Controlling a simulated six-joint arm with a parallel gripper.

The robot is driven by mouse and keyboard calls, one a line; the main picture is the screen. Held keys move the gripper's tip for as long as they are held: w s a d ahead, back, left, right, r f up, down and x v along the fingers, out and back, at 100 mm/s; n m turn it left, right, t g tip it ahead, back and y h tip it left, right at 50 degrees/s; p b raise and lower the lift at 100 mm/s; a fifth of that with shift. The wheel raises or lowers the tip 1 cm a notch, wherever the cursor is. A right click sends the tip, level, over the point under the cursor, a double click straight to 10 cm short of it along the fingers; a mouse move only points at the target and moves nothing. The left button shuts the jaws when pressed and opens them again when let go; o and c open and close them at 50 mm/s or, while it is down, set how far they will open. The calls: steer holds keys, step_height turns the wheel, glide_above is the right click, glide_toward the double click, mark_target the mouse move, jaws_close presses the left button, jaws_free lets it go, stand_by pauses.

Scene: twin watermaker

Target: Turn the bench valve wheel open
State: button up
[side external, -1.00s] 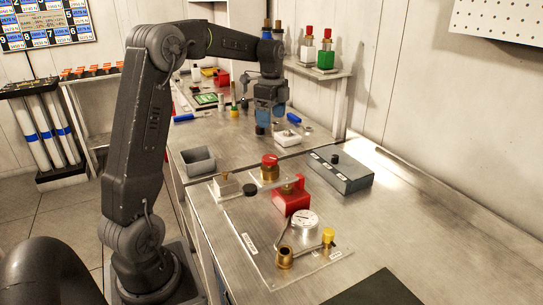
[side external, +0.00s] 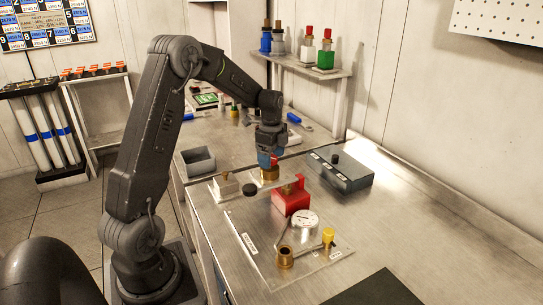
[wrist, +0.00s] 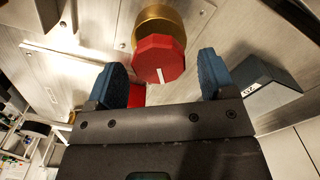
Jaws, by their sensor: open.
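The bench valve wheel (wrist: 158,57) is a red, many-sided knob with a white mark, on a round brass valve body (wrist: 172,20). In the side view the brass body (side external: 269,175) stands on the bench plate, and my gripper mostly hides the red wheel. My gripper (side external: 268,158) points down over the valve. In the wrist view its blue fingers are apart, one on each side of the wheel, with gaps visible. I cannot tell whether the fingertips reach down to wheel height.
A red block (side external: 291,197) and a round gauge (side external: 305,222) stand close in front of the valve. A grey box with a black knob (side external: 342,170) is to the right, and a small pale block (side external: 226,186) with a black knob (side external: 250,190) to the left.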

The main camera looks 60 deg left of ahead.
steer(key=shift+c, duration=0.2)
steer(key=c, duration=0.9)
